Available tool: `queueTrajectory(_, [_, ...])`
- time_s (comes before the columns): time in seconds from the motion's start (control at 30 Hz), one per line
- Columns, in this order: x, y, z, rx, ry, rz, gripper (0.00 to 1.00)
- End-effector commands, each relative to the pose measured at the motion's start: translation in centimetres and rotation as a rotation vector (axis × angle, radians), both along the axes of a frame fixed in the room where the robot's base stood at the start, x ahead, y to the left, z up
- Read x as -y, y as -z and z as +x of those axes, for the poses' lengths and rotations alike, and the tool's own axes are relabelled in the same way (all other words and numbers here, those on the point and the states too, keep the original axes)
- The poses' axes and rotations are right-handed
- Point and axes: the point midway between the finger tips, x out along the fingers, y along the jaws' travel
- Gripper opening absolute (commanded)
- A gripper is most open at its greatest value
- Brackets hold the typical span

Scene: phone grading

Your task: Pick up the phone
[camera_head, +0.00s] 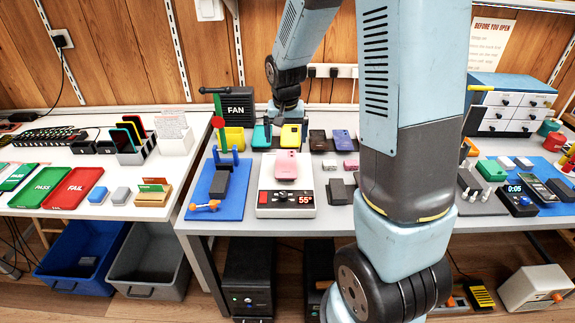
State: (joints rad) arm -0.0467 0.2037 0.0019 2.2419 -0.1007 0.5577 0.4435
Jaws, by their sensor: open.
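A pink phone (286,166) lies on a white heating plate (262,211) with a red "55" display, at the middle of the near table. My gripper (288,116) is at the back of this table, beyond the pink phone and apart from it. It is open; its fingertips are small and hard to make out. Close by it at the back stand a teal phone (261,137), a yellow phone (291,136), a dark phone (317,140) and a purple phone (341,141). I cannot tell whether the gripper touches any of them.
A blue mat (233,205) with a dark clamp is left of the plate. A black FAN box (237,107) stands at the back. Green PASS and red FAIL (72,188) trays lie on the left table.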

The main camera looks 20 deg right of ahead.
Motion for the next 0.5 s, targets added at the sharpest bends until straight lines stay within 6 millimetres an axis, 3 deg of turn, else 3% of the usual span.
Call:
queueTrajectory(0.3, [0.3, 4.8, 0.7, -0.003, -0.001, 0.0, 1.0])
queueTrajectory(0.5, [0.4, 6.0, 0.9, -0.001, 0.0, -0.001, 1.0])
